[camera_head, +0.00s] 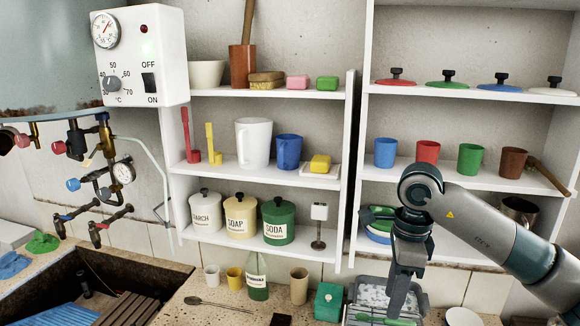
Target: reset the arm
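My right arm (488,228) comes in from the right edge and bends at a dark rounded wrist joint. My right gripper (396,308) hangs down from it, fingers pointing down, in front of the lower right shelf and over a grey tray (352,314). The fingers overlap in this view, so I cannot tell whether they are open or shut. I see nothing clearly held in them. A green item (378,320) lies in the tray just beside the fingertips; whether they touch is unclear. My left arm and gripper are not in view.
White shelves hold mugs, lids and canisters; the right shelf (455,178) is close behind my arm. On the counter stand a green bottle (257,283), a beige cup (299,286) and a teal box (328,302). A stone trough (150,268) is at left, below pipes and valves.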

